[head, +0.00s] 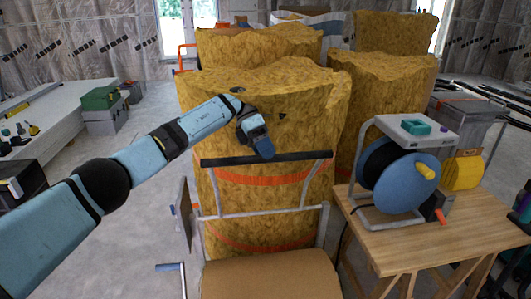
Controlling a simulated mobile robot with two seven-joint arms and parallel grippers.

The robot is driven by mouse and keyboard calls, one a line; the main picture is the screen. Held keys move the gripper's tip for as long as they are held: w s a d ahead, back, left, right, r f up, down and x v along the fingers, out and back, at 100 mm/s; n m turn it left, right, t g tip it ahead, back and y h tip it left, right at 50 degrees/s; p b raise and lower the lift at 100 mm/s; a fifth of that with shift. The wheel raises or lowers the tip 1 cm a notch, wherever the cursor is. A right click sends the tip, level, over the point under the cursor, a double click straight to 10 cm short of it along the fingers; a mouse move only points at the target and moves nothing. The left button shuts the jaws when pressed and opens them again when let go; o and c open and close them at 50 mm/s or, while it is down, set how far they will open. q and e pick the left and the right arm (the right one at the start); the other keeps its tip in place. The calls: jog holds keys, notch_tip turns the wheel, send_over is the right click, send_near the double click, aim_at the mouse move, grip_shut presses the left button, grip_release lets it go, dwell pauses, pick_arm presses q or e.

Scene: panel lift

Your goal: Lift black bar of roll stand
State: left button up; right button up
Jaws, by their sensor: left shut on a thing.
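The black bar (225,161) lies across the top of the roll stand (262,213), a light metal frame in the middle of the head view. The bar runs nearly level, its right end slightly higher in the picture. My left gripper (265,151) comes down from above and is shut on the bar a little right of its middle. The fingers hide that part of the bar. My right gripper is not in view.
Tall yellow insulation rolls (265,90) with orange straps stand close behind the bar. A brown board (272,278) lies in front. At right, a wooden table (410,232) carries a blue cable reel (398,182). Free floor shows at left.

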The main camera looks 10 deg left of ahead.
pick_arm(q)
jog(key=shift+f, duration=0.1)
jog(key=p+v, duration=0.1)
jog(key=v, duration=0.6)
jog(key=shift+r, duration=0.25)
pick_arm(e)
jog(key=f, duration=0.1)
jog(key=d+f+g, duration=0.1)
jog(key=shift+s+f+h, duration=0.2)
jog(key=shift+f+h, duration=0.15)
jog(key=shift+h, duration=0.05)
pick_arm(q)
jog(key=shift+w+a, duration=0.1)
jog(key=shift+a, duration=0.05)
